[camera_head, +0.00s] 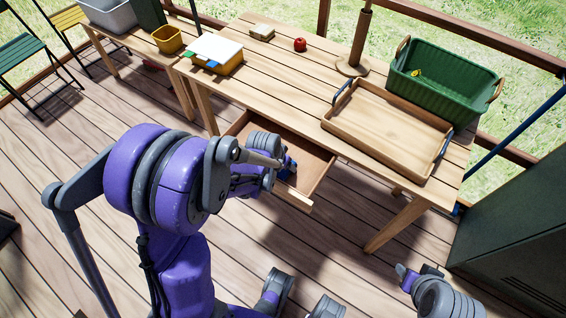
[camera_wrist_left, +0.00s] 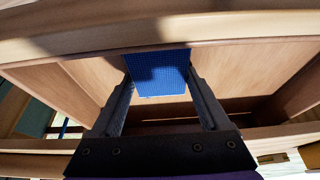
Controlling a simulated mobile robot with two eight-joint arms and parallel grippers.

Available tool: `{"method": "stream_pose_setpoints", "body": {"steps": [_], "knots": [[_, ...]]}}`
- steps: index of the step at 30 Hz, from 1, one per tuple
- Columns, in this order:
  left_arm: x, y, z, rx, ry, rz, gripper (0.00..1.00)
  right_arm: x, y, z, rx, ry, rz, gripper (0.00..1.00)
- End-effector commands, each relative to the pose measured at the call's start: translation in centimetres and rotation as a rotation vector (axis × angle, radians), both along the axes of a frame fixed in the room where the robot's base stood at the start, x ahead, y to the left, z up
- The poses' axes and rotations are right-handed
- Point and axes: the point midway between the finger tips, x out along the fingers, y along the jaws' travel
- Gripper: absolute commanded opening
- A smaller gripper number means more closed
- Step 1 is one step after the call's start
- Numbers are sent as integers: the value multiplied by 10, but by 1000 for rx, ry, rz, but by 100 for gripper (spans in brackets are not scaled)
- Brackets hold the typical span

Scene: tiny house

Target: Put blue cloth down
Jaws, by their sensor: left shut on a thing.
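The blue cloth (camera_wrist_left: 158,72) is between the fingers of my left gripper (camera_wrist_left: 160,95), which is shut on it. In the head view a small bit of the cloth (camera_head: 291,165) shows at my left gripper (camera_head: 285,172), over the open wooden drawer (camera_head: 312,162) of the table. The wrist view shows the drawer's inside walls around the fingers. I cannot tell whether the cloth touches the drawer's floor. My right gripper (camera_head: 419,274) is low at the right, apart from the table, and its jaw opening is unclear.
The wooden table (camera_head: 300,75) bears an empty wooden tray (camera_head: 385,125), a green basket (camera_head: 445,85), a red apple-like item (camera_head: 300,45), a small block (camera_head: 262,32), a post stand (camera_head: 352,66) and a yellow-white box (camera_head: 215,55). A dark cabinet (camera_head: 520,235) stands right.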

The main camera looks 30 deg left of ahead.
Motion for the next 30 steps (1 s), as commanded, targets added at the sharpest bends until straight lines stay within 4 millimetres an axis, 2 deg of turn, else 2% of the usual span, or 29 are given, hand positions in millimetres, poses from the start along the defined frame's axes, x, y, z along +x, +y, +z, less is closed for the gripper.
{"method": "stream_pose_setpoints", "body": {"steps": [2,3,6,17,23,30], "knots": [[0,0,-4,0,1,0,26,0,0,-4,0,1,0,46],[0,0,-4,0,1,0,84,0,0,-3,0,1,0,46],[-1,0,-3,-1,2,0,100,0,0,-3,0,1,0,46],[-1,-2,1,-3,5,-3,100,0,0,2,0,-1,0,46],[-12,0,28,-1,3,-2,100,1,0,9,0,-3,0,46],[-30,2,75,-1,1,1,100,2,0,21,0,-7,0,46]]}}
